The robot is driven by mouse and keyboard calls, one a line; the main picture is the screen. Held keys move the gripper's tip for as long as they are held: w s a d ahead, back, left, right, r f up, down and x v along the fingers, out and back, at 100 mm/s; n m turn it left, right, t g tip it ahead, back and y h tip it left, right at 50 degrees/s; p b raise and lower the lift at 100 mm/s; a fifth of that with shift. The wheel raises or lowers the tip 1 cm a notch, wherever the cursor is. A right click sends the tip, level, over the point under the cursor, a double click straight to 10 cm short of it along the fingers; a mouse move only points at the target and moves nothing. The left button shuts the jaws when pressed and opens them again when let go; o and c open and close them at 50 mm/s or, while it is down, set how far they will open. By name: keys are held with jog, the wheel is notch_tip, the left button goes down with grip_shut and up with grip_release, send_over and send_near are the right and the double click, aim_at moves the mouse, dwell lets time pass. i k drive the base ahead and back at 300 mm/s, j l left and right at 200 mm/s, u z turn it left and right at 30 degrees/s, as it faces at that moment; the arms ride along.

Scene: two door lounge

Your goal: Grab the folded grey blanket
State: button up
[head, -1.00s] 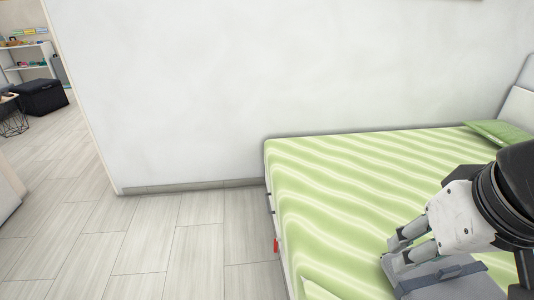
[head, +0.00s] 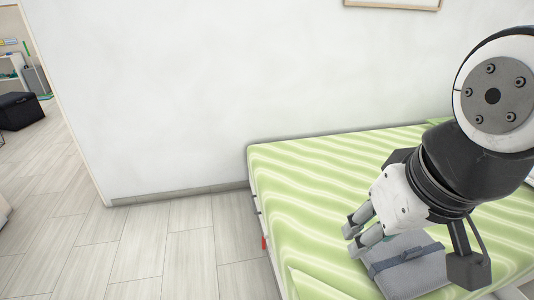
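The folded grey blanket (head: 418,279) lies on the green striped bed (head: 312,172) at the lower right, with a darker band across it. My gripper (head: 353,240) is over the blanket's upper left edge, pointing down and to the left. Its two fingers stand apart with a narrow gap, and I see nothing held between them. I cannot tell whether a fingertip touches the blanket or the bed. My arm hides part of the bed to the right of the blanket.
A white wall (head: 200,90) runs behind the bed. Clear plank floor (head: 140,245) lies to the left of the bed. A black box seat (head: 20,110) stands beyond the doorway at the far left. A small red tag (head: 264,243) is on the bed's side.

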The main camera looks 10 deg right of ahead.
aim_at(412, 266)
jog(key=i+j+z, duration=0.1)
jog(key=z, duration=0.35)
jog(key=j+z, duration=0.2)
jog(key=z, duration=0.3)
jog(key=i+j+z, duration=0.1)
jog(key=j+z, duration=0.15)
jog(key=z, duration=0.2)
